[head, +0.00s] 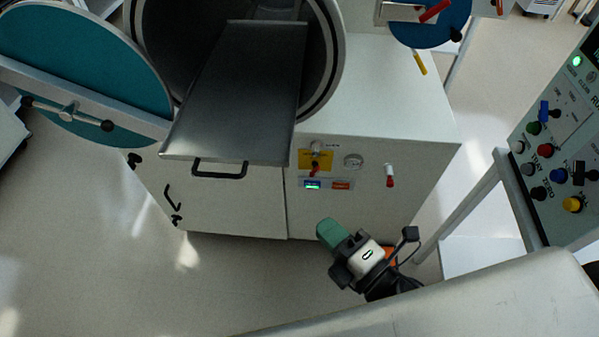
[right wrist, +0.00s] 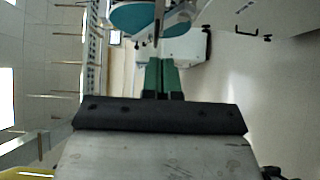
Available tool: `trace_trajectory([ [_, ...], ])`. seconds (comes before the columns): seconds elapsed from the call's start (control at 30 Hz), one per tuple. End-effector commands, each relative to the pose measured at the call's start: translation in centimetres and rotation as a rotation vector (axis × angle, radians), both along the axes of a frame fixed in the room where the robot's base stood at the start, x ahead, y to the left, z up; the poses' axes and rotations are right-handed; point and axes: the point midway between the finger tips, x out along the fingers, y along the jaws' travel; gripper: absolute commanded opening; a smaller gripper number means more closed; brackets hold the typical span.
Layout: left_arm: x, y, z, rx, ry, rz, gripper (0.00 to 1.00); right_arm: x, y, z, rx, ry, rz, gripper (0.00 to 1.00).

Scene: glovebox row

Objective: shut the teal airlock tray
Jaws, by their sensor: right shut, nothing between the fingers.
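The teal airlock's round door (head: 75,60) stands swung open at the left in the head view. Its flat metal tray (head: 240,95) sticks out of the round chamber opening (head: 325,50) towards me. A black bar handle (head: 219,172) is on the tray's front edge. My right gripper (head: 328,231) is below and to the right of the tray, in front of the white cabinet and apart from the handle. Its green fingers are together and empty; they also show in the right wrist view (right wrist: 160,76). A teal door part (right wrist: 133,19) shows beyond them. My left gripper is not in view.
The white cabinet (head: 400,190) carries a small panel with a yellow plate (head: 316,160), a gauge and a red-tipped lever (head: 389,176). A blue disc (head: 430,22) is at the top right. A control console (head: 560,140) stands at the right. Floor at the lower left is clear.

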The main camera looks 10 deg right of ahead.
Motion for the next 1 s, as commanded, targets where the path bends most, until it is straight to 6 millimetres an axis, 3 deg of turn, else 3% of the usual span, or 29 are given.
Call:
trace_trajectory([
  [0.17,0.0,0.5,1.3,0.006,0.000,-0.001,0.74,1.7,0.8,0.5,0.000,-0.006,0.000,0.00],
  [0.57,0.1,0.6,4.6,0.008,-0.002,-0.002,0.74,9.0,4.5,0.5,0.001,-0.003,-0.001,0.00],
  [0.8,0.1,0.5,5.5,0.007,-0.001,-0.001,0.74,11.9,3.5,0.2,0.000,-0.001,-0.002,0.00],
  [1.0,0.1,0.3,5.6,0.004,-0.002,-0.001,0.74,12.6,3.2,0.1,0.002,0.000,-0.002,0.00],
])
